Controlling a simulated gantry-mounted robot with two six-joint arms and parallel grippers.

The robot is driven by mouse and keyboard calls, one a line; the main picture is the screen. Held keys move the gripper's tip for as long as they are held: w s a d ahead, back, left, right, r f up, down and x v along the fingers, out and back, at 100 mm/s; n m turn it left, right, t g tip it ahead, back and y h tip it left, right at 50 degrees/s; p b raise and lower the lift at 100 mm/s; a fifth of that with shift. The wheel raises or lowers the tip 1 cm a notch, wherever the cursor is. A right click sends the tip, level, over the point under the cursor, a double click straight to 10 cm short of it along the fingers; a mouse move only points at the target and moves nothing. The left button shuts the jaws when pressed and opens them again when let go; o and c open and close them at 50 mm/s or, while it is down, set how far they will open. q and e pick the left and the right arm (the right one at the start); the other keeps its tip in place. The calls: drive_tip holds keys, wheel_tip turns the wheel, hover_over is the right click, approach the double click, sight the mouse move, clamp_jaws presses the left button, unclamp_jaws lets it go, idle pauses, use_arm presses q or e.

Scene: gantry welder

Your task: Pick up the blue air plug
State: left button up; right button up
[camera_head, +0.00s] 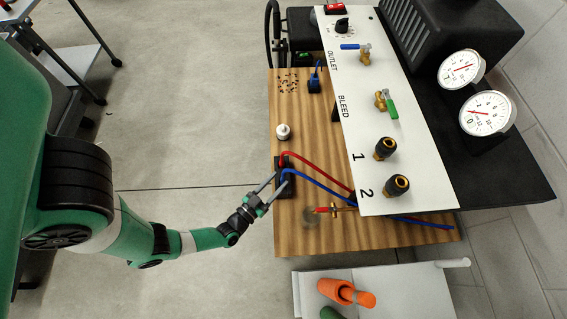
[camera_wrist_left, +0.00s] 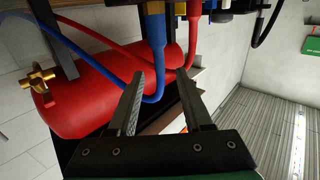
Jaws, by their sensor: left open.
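The blue air plug (camera_wrist_left: 155,28) hangs beyond the fingertips in the left wrist view. It has a gold top end, and a blue hose (camera_wrist_left: 120,70) curves from it. My left gripper (camera_head: 281,178) is open, with its fingers at the left edge of the wooden bench, by the dark block (camera_head: 286,191) where the red and blue hoses end. In the wrist view the open gripper (camera_wrist_left: 161,73) has the blue hose's bend between or just beyond its fingers. I cannot tell whether they touch it. My right gripper is not in view.
A red hose (camera_head: 318,163) runs beside the blue one. A red tank (camera_wrist_left: 110,90) lies below. The white panel (camera_head: 395,160) with valves and numbered ports stands right of the hoses. A white knob (camera_head: 283,131) sits on the wooden bench (camera_head: 300,235). Open floor lies left.

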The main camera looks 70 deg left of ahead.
use_arm(q)
drive_tip(key=shift+x, duration=0.85)
drive_tip(key=shift+w+a+f, duration=0.1)
drive_tip(key=shift+w+a, duration=0.05)
drive_tip(key=shift+w, duration=0.05)
drive_tip(key=b+x, duration=0.2)
drive_tip(key=x, duration=0.2)
drive_tip(key=shift+f, duration=0.1)
drive_tip(key=shift+w+a, duration=0.2)
drive_tip(key=shift+w, duration=0.15)
drive_tip(key=shift+s, duration=0.1)
drive_tip(key=shift+c, duration=0.6)
clamp_jaws()
